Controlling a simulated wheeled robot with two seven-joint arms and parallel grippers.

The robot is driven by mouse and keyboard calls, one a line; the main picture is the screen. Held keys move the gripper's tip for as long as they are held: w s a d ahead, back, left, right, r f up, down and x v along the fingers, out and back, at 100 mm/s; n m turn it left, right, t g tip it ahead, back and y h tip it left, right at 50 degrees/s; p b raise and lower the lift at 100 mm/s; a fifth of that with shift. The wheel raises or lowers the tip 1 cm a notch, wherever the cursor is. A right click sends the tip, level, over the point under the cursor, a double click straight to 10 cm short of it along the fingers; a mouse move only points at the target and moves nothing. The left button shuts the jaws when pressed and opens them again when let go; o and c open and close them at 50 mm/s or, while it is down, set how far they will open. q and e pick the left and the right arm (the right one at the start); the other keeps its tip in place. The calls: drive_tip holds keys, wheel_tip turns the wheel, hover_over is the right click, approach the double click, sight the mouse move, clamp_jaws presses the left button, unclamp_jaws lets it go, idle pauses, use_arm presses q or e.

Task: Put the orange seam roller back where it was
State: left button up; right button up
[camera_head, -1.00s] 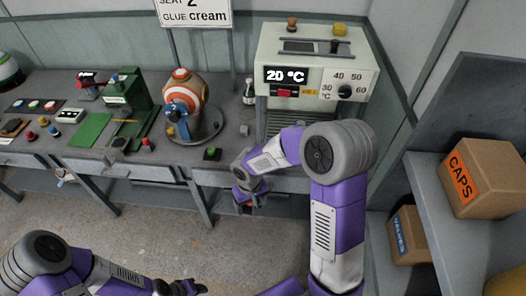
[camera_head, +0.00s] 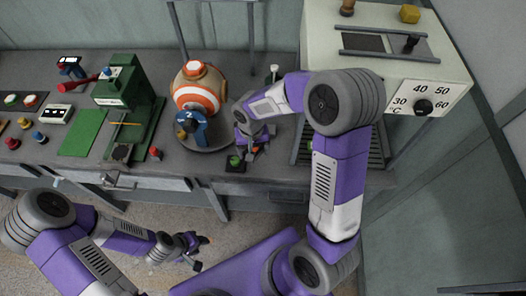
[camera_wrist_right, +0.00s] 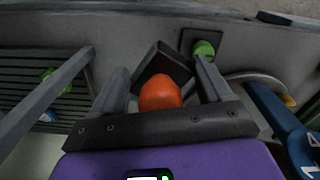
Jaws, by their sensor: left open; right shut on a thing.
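The orange seam roller (camera_wrist_right: 160,93) sits between the two fingers of my right gripper (camera_wrist_right: 163,85) in the right wrist view. The fingers are shut on it. A dark angular block (camera_wrist_right: 166,64) shows just beyond the orange part; I cannot tell whether it belongs to the roller. In the head view my right gripper (camera_head: 252,150) is over the bench, close to the small dark pad with a green knob (camera_head: 235,162); the roller is mostly hidden there. My left gripper (camera_head: 194,252) is open and empty, low in front of the bench.
The slatted rack (camera_wrist_right: 50,85) lies on the other side, under the pale heater box (camera_head: 335,70). The green press (camera_head: 125,92) stands further left. A bottle (camera_head: 273,75) stands behind.

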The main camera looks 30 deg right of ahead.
sight(269, 161)
drive_tip(key=d+m+b, duration=0.1)
drive_tip(key=m+b, duration=0.1)
drive_tip(key=m, duration=0.1)
drive_tip(key=d+m+b, duration=0.1)
drive_tip(key=d+m, duration=0.1)
drive_tip(key=m, duration=0.1)
drive_tip(key=d+m+b, duration=0.2)
drive_tip(key=m, duration=0.1)
drive_tip(key=shift+w+d+m+b, duration=0.1)
drive_tip(key=shift+w+m+b, duration=0.05)
drive_tip(key=shift+m+b, duration=0.15)
drive_tip(key=f+b, duration=0.1)
drive_tip(key=f, duration=0.2)
drive_tip(key=f+m+b, duration=0.1)
drive_tip(key=f, duration=0.2)
drive_tip(key=f+m+b, duration=0.1)
drive_tip(key=f, duration=0.2)
drive_tip(key=shift+d+f+b, duration=0.25)
drive_tip(key=shift+d+b, duration=0.15)
drive_tip(key=shift+f, duration=0.15)
drive_tip(key=o, duration=0.9)
drive_tip(key=shift+o, duration=0.3)
